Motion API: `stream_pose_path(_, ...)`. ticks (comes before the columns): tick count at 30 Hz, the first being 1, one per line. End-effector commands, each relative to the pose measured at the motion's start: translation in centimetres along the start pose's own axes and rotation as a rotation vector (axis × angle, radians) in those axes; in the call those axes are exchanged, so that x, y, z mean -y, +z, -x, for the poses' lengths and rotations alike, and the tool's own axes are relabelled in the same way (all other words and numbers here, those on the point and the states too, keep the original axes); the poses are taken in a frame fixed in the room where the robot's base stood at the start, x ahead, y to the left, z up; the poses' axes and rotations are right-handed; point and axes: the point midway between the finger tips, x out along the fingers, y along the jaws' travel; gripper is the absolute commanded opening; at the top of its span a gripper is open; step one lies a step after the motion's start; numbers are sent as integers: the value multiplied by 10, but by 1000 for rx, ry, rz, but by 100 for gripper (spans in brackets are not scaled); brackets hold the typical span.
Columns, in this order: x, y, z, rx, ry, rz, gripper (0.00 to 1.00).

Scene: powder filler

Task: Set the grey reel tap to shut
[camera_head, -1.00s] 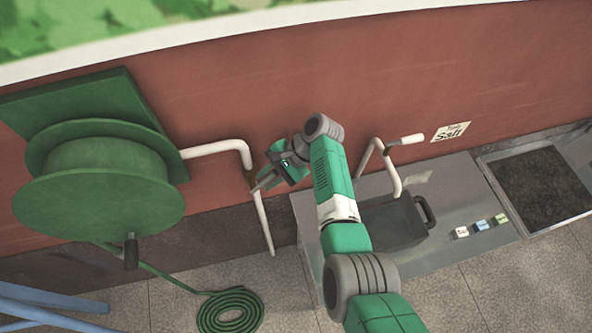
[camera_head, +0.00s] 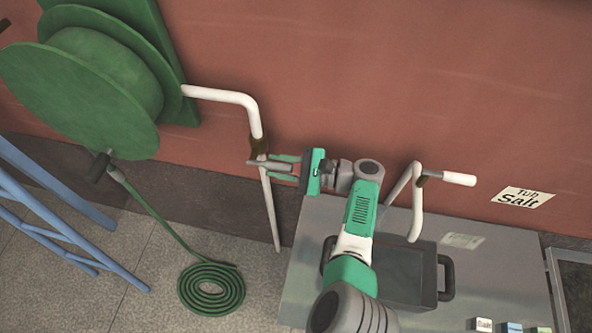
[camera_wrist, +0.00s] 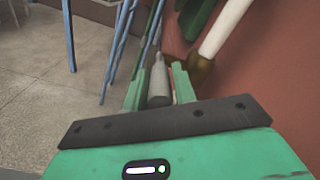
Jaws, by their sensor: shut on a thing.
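The grey reel tap handle (camera_head: 268,166) shows on the white pipe below the green hose reel, at a brown valve body (camera_head: 259,146). It lies roughly crosswise to the downward pipe in the head view. My gripper (camera_head: 277,166) reaches in from the right, with its green fingers on both sides of the handle. In the wrist view the grey handle (camera_wrist: 158,84) stands between the two fingers of my gripper (camera_wrist: 158,90), which is shut on it. The brown valve body (camera_wrist: 200,72) shows just beyond the right finger.
The green hose reel (camera_head: 80,95) hangs at the upper left, its hose coiled on the floor (camera_head: 210,288). Blue legs (camera_head: 55,210) stand at the left. A grey bench (camera_head: 470,275) with a dark tub (camera_head: 395,282) lies under my arm. A white-handled tap (camera_head: 458,179) is to the right.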

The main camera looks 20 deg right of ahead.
Motion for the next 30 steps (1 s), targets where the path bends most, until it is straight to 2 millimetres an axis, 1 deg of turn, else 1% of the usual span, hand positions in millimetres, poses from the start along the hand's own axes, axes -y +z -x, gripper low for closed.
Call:
stream_pose_path(1, -3, -4, -3, 16, -7, 1, 0)
stream_pose_path(7, -4, -2, -10, 53, -23, 1, 0)
stream_pose_path(21, -5, -2, -11, 63, -27, -1, 0)
stream_pose_path(22, -5, -2, -11, 62, -27, -1, 29)
stream_pose_path(25, -5, -2, -11, 62, -26, -1, 48)
stream_pose_path(30, -5, -2, -11, 62, -26, -1, 49)
